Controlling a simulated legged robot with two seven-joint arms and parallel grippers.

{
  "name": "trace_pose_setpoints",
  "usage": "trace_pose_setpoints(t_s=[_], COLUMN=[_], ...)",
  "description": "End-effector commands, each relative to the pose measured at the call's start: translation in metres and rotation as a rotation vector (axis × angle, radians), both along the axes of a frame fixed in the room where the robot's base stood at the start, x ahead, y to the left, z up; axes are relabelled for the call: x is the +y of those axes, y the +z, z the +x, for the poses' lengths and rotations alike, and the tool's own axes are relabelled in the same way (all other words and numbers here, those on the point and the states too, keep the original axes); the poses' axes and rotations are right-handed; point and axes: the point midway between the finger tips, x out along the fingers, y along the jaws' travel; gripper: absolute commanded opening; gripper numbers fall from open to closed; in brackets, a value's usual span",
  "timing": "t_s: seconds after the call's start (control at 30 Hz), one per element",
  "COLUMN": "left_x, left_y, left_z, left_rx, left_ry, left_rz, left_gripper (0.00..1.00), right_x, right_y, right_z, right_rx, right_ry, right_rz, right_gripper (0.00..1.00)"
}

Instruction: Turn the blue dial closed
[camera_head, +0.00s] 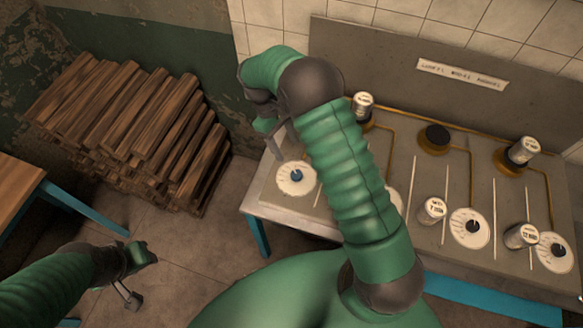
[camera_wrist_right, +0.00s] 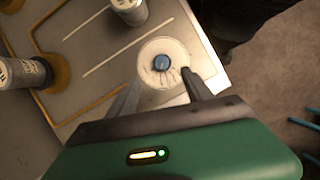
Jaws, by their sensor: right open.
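The blue dial (camera_head: 297,175) sits on a round white marked plate (camera_head: 287,184) at the left end of the grey panel. In the right wrist view the blue dial (camera_wrist_right: 162,62) is just beyond my right gripper (camera_wrist_right: 161,83), between the lines of its two fingers. My right gripper is open and empty, with the fingers apart. In the head view my right gripper (camera_head: 279,146) is just behind the dial, partly hidden by my arm. I cannot tell whether it touches the dial. My left gripper (camera_head: 130,276) hangs at the lower left, away from the panel.
Grey canisters stand on the panel (camera_head: 400,165), one at the back left (camera_head: 363,106) and others to the right. Two black-knobbed dials (camera_head: 470,227) (camera_head: 555,252) are on the right. A wood pile (camera_head: 130,130) and a wooden table (camera_head: 18,190) are at left.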

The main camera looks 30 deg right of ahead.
Motion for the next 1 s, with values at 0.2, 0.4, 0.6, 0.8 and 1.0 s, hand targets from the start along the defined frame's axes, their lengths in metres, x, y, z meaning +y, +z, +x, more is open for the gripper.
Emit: trace_pose_setpoints(t_s=[0.2, 0.4, 0.6, 0.8, 1.0], left_x=[0.000, 0.000, 0.000, 0.000, 0.000], left_y=[0.012, 0.019, 0.020, 0.020, 0.020], left_z=[0.000, 0.000, 0.000, 0.000, 0.000], left_rx=[0.000, 0.000, 0.000, 0.000, 0.000], left_ry=[0.000, 0.000, 0.001, 0.000, 0.000], left_rz=[0.000, 0.000, 0.000, 0.000, 0.000], left_gripper=[0.36, 0.36, 0.36, 0.36, 0.36], right_x=[0.000, -0.004, -0.010, -0.012, -0.010], right_y=[-0.052, -0.090, -0.108, -0.110, -0.108], right_z=[-0.020, -0.036, -0.040, -0.040, -0.040], right_rx=[0.007, 0.002, 0.000, -0.001, -0.001], right_ry=[0.001, 0.002, 0.002, 0.002, 0.003], right_rz=[-0.007, -0.010, -0.006, -0.004, -0.007], right_gripper=[0.59, 0.59, 0.59, 0.59, 0.35])
